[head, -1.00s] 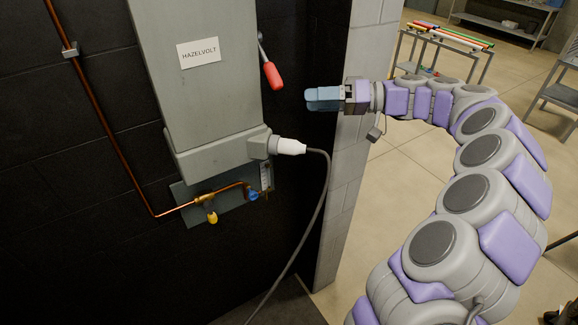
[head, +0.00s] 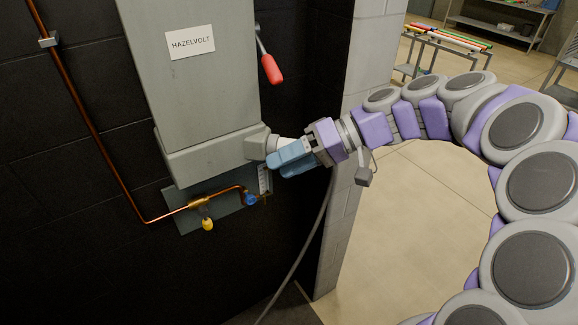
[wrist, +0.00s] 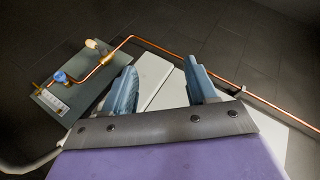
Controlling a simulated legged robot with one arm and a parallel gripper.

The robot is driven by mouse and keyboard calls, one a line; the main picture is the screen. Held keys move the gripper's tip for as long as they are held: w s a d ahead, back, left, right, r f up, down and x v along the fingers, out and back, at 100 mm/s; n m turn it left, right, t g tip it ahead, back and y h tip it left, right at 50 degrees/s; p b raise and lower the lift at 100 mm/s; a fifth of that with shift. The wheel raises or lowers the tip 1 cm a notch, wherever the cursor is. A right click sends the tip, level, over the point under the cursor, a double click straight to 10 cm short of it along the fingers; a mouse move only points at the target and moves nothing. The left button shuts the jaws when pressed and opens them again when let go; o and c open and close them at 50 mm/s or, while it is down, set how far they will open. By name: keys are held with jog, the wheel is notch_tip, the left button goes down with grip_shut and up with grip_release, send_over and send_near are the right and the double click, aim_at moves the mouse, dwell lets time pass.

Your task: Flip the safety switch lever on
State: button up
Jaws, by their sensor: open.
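The safety switch is a grey box (head: 190,90) with a HAZELVOLT label on the dark wall. Its lever has a red handle (head: 271,69) on the box's right side, hanging down and tilted to the right. My gripper (head: 285,158) is below the lever, in front of the white plug (head: 283,143) at the box's lower right, and partly hides it. In the wrist view my gripper (wrist: 165,88) has its two blue fingers apart with nothing clearly held between them. A pale grey surface shows behind the fingers. I cannot tell whether my fingers touch the plug.
A grey cable (head: 311,240) hangs from the plug to the floor. A copper pipe (head: 88,120) with yellow and blue valve handles runs left of and below the box. A block wall end (head: 365,60) stands to the right. A cart (head: 440,45) stands farther back.

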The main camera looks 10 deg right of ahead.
jog(key=shift+s+d+f, duration=0.25)
jog(key=shift+s+d, duration=0.05)
jog(key=shift+a, duration=0.15)
